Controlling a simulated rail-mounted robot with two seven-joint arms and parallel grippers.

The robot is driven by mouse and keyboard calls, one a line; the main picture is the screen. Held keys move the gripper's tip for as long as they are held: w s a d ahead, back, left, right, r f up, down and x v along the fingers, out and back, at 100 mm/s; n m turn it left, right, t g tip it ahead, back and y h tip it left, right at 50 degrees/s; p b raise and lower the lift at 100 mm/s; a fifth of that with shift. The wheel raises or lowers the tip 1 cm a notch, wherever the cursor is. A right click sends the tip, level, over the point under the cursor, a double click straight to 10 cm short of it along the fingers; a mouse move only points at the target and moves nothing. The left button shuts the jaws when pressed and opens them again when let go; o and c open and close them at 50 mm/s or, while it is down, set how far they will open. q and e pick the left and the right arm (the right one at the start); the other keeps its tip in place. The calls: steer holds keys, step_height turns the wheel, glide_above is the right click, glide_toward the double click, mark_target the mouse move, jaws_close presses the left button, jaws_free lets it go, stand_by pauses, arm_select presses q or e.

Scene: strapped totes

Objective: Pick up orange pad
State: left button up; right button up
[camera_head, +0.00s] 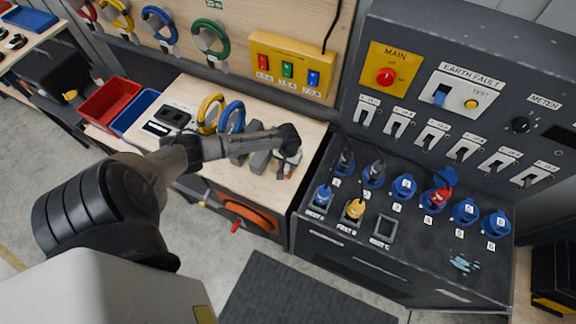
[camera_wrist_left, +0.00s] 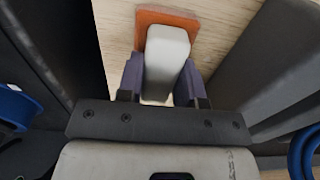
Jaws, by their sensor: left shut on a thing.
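The orange pad (camera_wrist_left: 150,20) lies at the top of the left wrist view, a flat orange piece under a pale grey block-shaped grip (camera_wrist_left: 165,50). My left gripper (camera_wrist_left: 160,85) has its two dark fingers on either side of the pale block and is shut on it. In the head view my left gripper (camera_head: 284,168) is low over the right end of the wooden bench, and its wrist and fingers mostly hide the pad. I cannot tell whether the pad touches the wood. My right gripper is not in view.
Grey blocks (camera_head: 260,160) stand close to the left of the gripper. Blue (camera_head: 231,117) and yellow (camera_head: 209,112) rings are farther left on the wooden bench (camera_head: 285,110). A dark panel with blue sockets (camera_head: 403,186) stands to the right. Red (camera_head: 109,101) and blue (camera_head: 135,111) bins are at left.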

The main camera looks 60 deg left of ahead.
arm_select(q)
steer(key=shift+r, duration=0.1)
steer(key=shift+c, duration=0.2)
steer(key=shift+r, duration=0.25)
step_height(320, 180, up, 4)
steer(key=shift+f, duration=0.15)
steer(key=w+d+r+b, duration=0.1)
steer(key=w+d+r, duration=0.1)
steer(key=w, duration=0.3)
steer(key=w+d+r+b, duration=0.1)
steer(key=w+d+r, duration=0.1)
steer(key=w+r, duration=0.2)
steer(key=shift+w+d+r, duration=0.3)
steer(key=shift+w+d, duration=0.05)
steer(key=shift+w, duration=0.5)
